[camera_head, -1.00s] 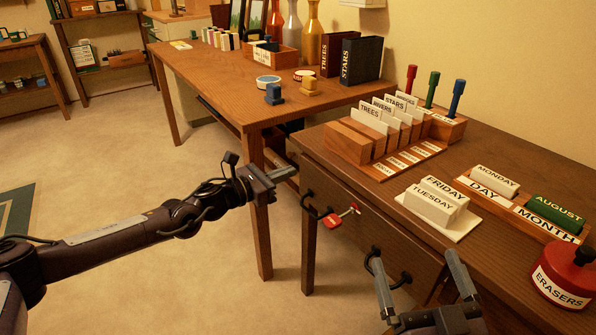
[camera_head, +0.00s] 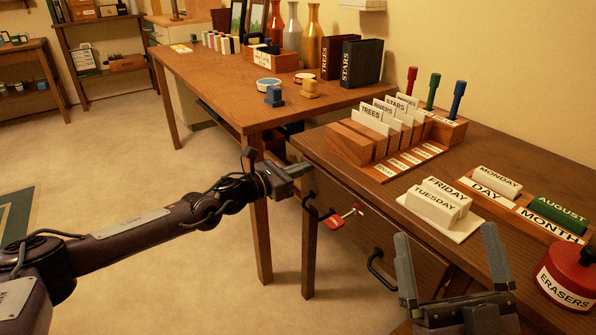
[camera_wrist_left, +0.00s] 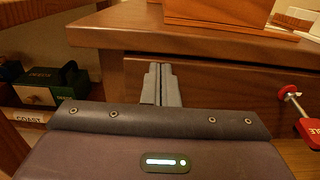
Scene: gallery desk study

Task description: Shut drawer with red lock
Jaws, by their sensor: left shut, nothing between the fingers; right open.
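The drawer (camera_head: 352,202) with the red lock (camera_head: 335,220) is in the front of the near desk, just under its top. A dark handle (camera_head: 310,207) sits beside the lock. The drawer front (camera_wrist_left: 215,85) and the lock (camera_wrist_left: 306,128) also show in the left wrist view. I cannot tell how far the drawer stands out. My left gripper (camera_head: 298,170) is shut and empty at the left end of the drawer front; its fingertips (camera_wrist_left: 161,72) point at the wood, contact unclear. My right gripper (camera_head: 447,255) is open and empty in front of the desk's right part.
The near desk top (camera_head: 340,168) carries a card rack (camera_head: 385,135), a white block holder (camera_head: 440,205) and a red eraser pot (camera_head: 568,280). A second dark handle (camera_head: 376,268) is on the desk front to the right. Another table (camera_head: 215,85) stands behind. Floor at left is clear.

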